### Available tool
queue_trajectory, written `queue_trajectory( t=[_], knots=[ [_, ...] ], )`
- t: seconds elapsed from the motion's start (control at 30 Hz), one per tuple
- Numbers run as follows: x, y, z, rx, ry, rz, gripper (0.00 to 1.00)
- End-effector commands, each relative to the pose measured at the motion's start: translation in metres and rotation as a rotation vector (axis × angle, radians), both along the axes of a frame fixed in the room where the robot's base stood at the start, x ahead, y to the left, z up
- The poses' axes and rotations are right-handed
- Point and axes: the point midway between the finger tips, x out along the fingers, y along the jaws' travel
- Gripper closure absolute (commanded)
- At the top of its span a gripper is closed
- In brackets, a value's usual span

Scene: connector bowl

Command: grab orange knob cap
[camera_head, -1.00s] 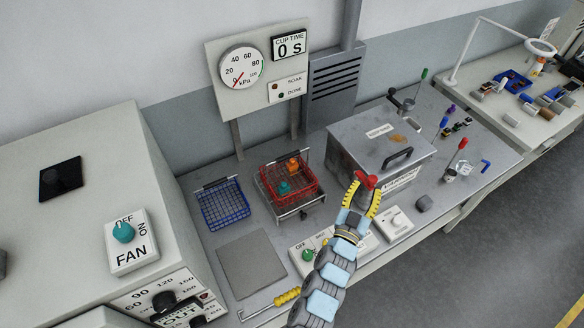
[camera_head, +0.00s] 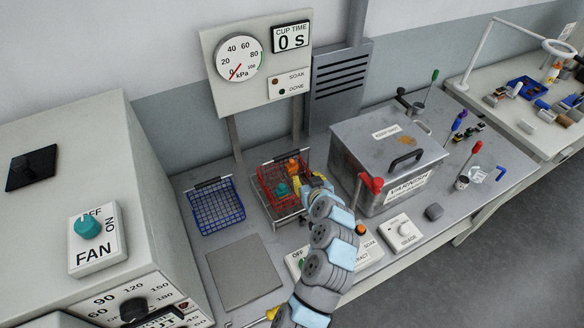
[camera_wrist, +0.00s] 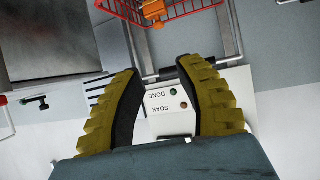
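In the wrist view an orange piece (camera_wrist: 153,10) shows at the top edge, by the basket's red wires (camera_wrist: 188,10). My gripper (camera_head: 318,183) is at the right side of the basket, close to the cap. Its fingers cover part of the basket's right edge. In the wrist view the two yellow-ridged fingers (camera_wrist: 160,85) are spread apart with nothing between them.
A blue wire basket (camera_head: 217,207) stands left of the red one. A metal tank (camera_head: 365,150) with a red-handled lever (camera_head: 371,183) stands to the right. The gauge panel (camera_head: 240,85) rises behind. A flat grey plate (camera_head: 243,272) lies in front.

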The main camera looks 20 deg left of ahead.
Motion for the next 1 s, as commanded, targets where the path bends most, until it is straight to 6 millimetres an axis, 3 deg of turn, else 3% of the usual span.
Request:
queue_trajectory(
  t=[1.0],
  knots=[
    [0.053,0.041,-0.036,-0.003,0.007,0.012,0.64]
  ],
)
